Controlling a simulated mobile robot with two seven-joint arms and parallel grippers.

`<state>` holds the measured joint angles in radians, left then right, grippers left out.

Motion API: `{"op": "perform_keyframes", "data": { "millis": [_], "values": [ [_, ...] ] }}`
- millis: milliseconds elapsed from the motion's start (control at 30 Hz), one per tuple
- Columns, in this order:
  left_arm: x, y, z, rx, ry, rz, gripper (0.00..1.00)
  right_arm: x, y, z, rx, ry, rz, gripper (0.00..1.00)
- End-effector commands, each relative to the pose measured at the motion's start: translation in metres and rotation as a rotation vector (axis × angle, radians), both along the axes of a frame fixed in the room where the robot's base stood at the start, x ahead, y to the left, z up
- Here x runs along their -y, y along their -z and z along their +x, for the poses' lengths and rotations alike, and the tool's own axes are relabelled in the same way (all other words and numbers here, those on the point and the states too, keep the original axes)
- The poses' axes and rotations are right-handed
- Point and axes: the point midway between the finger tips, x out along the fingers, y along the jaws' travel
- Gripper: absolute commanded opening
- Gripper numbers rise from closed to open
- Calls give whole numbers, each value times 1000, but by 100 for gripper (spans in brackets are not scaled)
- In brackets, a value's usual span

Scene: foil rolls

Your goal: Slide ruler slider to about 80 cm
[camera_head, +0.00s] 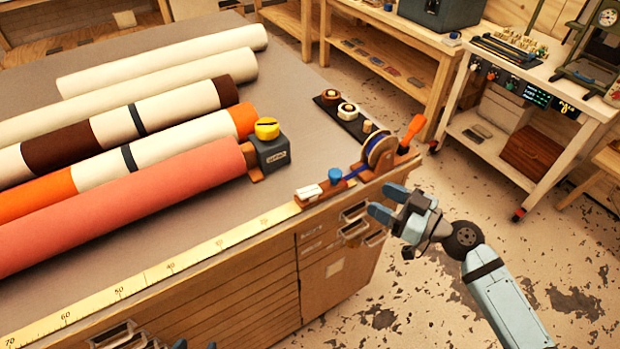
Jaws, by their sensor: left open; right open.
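A yellow ruler (190,258) runs along the table's front edge, its numbers rising from right to left; 70 is the last number I can read, near the lower left corner. A small white-topped block (309,192) sits at the ruler's right end, at its low numbers, beside a blue knob (335,175); I cannot tell for certain that this block is the slider. My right gripper (384,201) is open and empty, right of the block and apart from it, off the table's right corner. My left gripper (196,345) barely shows at the bottom edge, open, below the ruler.
Several fabric rolls (130,208) lie across the table (300,100). A dark block with a yellow top (268,150) stands by the front roll. A reel with an orange handle (380,152) stands at the right corner. Drawer handles (360,222) project from the table's front.

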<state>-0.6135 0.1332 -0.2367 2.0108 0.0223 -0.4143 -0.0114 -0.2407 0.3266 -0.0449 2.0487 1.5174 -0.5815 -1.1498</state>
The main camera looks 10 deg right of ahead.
Motion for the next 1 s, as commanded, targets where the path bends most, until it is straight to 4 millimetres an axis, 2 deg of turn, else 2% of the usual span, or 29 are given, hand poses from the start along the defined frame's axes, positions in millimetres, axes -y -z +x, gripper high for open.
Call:
{"op": "perform_keyframes", "data": {
  "millis": [233, 433, 700, 1000],
  "values": [
    [0, -8, 2, 10, 0, 0, 60, -9, -10, 14, 28, -12, 14, 56],
    [-1, -24, 3, 30, 3, 7, 60, -37, -12, 44, 26, -12, 16, 56],
    [-4, -30, 0, 20, 7, 19, 60, -74, -10, 84, 25, -12, 14, 56],
    [-4, -37, -1, 20, 7, 18, 60, -91, -7, 103, 24, -12, 11, 56]
  ]
}}
